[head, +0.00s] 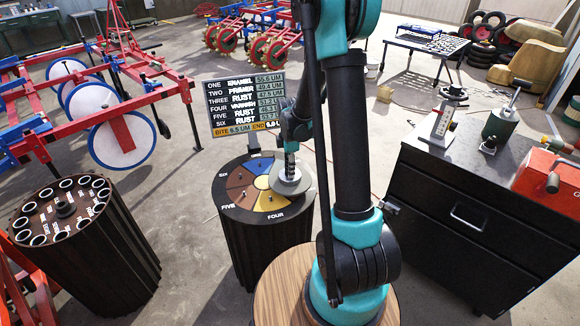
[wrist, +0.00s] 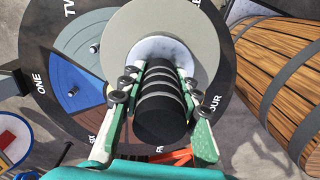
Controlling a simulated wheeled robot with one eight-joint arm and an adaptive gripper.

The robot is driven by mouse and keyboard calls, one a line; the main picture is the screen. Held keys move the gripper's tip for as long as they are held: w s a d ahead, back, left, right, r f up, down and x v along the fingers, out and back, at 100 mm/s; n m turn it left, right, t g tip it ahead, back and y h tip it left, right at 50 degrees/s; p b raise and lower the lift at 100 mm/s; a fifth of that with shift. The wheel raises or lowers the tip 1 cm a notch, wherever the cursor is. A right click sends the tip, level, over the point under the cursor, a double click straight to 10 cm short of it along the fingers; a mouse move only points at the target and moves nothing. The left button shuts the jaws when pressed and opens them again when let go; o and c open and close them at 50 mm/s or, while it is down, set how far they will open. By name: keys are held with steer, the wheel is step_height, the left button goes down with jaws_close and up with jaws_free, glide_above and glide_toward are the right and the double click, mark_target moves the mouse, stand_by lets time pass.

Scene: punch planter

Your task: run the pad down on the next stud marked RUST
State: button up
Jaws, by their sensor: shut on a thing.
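My gripper (head: 291,135) is shut on the black ribbed handle of a pad tool (wrist: 160,105). The tool points down, and its wide grey pad (head: 289,182) lies over the right side of the round stud dial (head: 230,205). The wrist view shows the pad (wrist: 128,30) covering part of the segments between TWO and FOUR. The THREE label and its stud are hidden. I cannot tell whether the pad touches anything below. Studs show on the uncovered blue and brown segments. The board (head: 235,105) lists THREE, FIVE and SIX as RUST, with BITE 6.5 UM.
A dark drum (head: 90,250) with a ring of holes stands left. A black cabinet (head: 490,215) with instruments and a red box (head: 548,180) stands right. A wooden round top (head: 275,285) is in front. Red and blue farm machinery (head: 110,120) fills the back left.

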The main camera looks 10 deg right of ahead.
steer(key=shift+f, duration=0.45)
steer(key=shift+f, duration=1.15)
steer(key=shift+r, duration=2.55)
steer(key=shift+a, duration=0.1)
